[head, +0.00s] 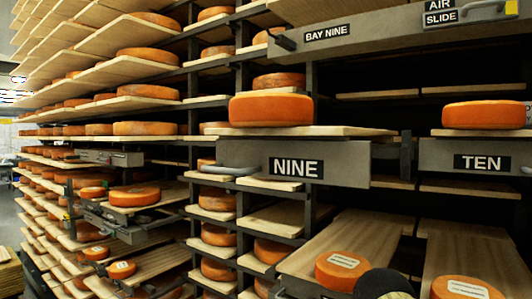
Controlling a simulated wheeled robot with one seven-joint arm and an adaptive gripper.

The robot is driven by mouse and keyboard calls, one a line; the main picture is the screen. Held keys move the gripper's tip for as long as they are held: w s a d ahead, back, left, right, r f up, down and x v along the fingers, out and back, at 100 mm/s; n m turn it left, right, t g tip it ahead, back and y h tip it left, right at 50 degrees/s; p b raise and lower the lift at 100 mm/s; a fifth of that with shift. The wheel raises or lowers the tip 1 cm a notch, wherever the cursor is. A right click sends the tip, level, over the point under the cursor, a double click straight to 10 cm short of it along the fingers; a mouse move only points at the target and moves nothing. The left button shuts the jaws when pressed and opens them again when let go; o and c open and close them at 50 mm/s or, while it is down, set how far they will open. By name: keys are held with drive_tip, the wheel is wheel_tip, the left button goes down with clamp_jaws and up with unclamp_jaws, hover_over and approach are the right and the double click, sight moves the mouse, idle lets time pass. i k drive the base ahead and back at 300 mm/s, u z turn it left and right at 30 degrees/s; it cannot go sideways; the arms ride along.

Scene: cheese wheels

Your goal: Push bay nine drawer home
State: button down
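The drawer of bay nine (250,154) has a grey front with a black NINE label (296,167) and stands at mid-height near the centre of the head view. A wooden board (365,132) lies on top of it and bears a large orange cheese wheel (270,110). A light grey rounded handle (230,172) shows at the left of the front. The front stands before the black rack uprights; how far the drawer is out, I cannot tell. My gripper is not in view. A dark rounded part at the bottom edge may be of my arm.
A grey beam (400,32) labelled BAY NINE and AIR SLIDE crosses above. A drawer marked TEN (437,158) with a cheese wheel (487,115) is at the right. Lower boards (345,240) with labelled wheels (341,271) jut out in front. Shelves of cheese fill the left.

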sight(340, 164)
drive_tip(key=u, duration=0.75)
drive_tip(key=k, duration=0.55)
drive_tip(key=z, duration=1.25)
